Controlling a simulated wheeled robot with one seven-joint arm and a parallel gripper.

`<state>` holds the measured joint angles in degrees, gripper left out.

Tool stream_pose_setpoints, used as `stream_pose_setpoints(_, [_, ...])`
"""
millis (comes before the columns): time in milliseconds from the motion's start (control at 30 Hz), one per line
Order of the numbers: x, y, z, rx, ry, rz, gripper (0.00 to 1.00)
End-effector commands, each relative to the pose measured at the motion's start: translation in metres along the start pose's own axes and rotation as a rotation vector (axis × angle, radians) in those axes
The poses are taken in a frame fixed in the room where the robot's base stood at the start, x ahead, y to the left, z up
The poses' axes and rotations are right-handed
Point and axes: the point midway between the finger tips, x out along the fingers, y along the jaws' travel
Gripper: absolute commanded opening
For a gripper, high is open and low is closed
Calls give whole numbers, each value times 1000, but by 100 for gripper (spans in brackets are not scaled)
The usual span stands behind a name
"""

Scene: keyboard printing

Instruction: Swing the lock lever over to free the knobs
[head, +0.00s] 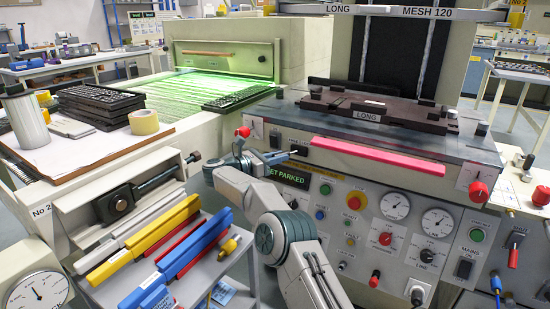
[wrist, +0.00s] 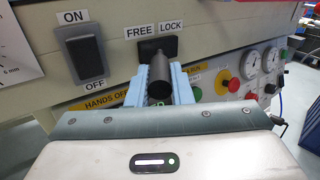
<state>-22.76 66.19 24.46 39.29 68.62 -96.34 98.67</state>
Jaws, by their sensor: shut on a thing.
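In the wrist view a black lever (wrist: 160,88) sticks out from a dark slot plate (wrist: 171,46) on the cream machine panel. The label FREE (wrist: 138,32) is above the plate's left side and LOCK (wrist: 171,27) above its right. My gripper (wrist: 160,74) is shut on the lever, with one pale blue finger on each side of its round end. I cannot tell which side the lever is set to. In the head view my gripper (head: 262,158) is at the upper left of the printer's front panel, and the lever is mostly hidden.
An ON/OFF rocker switch (wrist: 84,52) sits left of the lever. Red knobs (head: 243,132) (head: 477,191) stand at both ends of the printer's front. Gauges (head: 395,206) and buttons fill the panel to the right.

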Motion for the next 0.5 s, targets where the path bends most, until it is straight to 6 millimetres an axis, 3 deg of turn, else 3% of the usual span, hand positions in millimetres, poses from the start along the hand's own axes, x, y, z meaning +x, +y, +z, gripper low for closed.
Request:
stream_pose_setpoints(400, [1,0,1,2,-3,-4,0])
stream_pose_setpoints(433, [1,0,2,2,-3,-4,22])
stream_pose_setpoints(500, [1,0,2,2,-3,-4,41])
